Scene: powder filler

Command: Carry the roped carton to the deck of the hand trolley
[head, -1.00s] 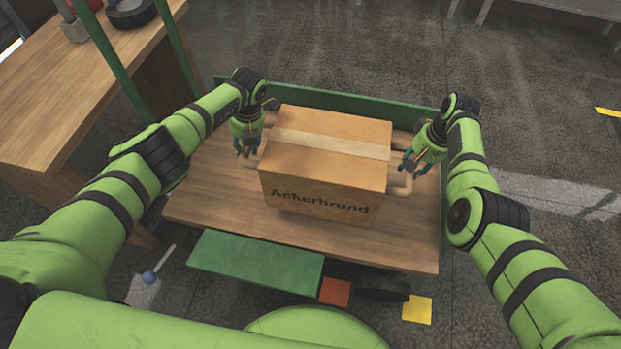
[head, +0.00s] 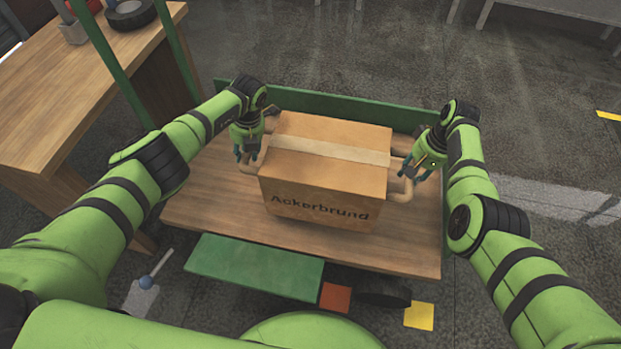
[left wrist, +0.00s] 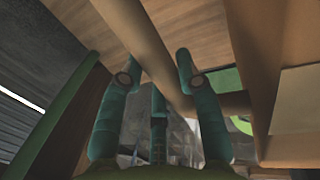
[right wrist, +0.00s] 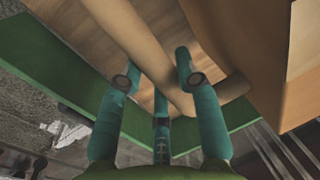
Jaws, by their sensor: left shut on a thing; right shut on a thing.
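The carton (head: 325,165) is brown, with a pale tape strip across its top and "Ackerbrund" on its near side. It is over the wooden deck (head: 225,215) of the green-framed hand trolley; I cannot tell whether it touches the deck. Thick tan rope handles stick out at both ends. My left gripper (head: 246,158) is shut on the left rope handle (left wrist: 150,50), with the fingers around it in the left wrist view. My right gripper (head: 410,172) is shut on the right rope handle (right wrist: 140,45). The carton's far side and underside are hidden.
A low green rail (head: 330,108) runs along the deck's far edge, and green posts rise at its left. A wooden table (head: 70,85) with a dark tyre-like ring stands at the left. A green panel (head: 255,267) lies in front of the deck. Bare deck shows around the carton.

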